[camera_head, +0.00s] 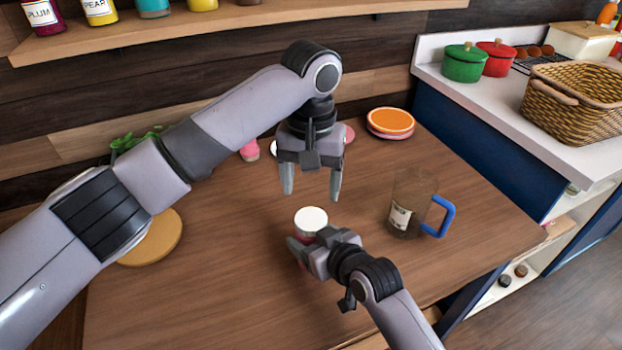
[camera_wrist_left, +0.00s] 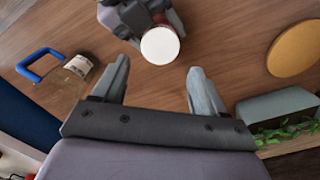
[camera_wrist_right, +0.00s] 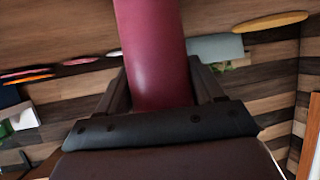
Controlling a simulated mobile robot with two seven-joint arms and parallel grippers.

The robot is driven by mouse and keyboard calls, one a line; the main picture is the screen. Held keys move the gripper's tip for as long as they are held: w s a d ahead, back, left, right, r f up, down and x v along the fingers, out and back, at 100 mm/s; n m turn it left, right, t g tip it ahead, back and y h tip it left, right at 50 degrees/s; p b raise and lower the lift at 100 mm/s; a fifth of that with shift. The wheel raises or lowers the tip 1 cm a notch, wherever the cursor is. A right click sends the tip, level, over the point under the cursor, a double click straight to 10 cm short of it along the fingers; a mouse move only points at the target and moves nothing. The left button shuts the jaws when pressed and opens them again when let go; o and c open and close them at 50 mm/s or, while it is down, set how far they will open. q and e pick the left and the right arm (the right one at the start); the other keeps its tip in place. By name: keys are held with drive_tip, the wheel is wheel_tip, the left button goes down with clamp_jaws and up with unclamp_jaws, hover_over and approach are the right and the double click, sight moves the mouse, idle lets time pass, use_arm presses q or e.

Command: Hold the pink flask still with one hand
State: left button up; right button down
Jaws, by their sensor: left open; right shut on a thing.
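The pink flask (camera_wrist_right: 152,45) stands upright on the wooden table (camera_head: 240,280) with a white lid (camera_head: 311,219). In the head view my right gripper (camera_head: 318,243) is at its side and hides most of its body. In the right wrist view the flask fills the space between the fingers, which are shut on it. My left gripper (camera_head: 312,194) is open and empty, pointing down above and behind the flask. In the left wrist view the white lid (camera_wrist_left: 160,45) shows just beyond the open fingertips, apart from them.
A clear jug (camera_head: 408,208) with a blue handle stands right of the flask. An orange disc stack (camera_head: 390,122) lies at the back, a round tan board (camera_head: 155,238) at left. A small pink object (camera_head: 249,151) is behind my left arm. The front table is clear.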

sight(311, 218)
use_arm(q)
drive_tip(key=shift+r+n, duration=0.1)
drive_tip(key=shift+n, duration=1.1)
drive_tip(key=shift+f, duration=4.05)
drive_tip(key=c, duration=0.9)
drive_tip(key=o, duration=1.2)
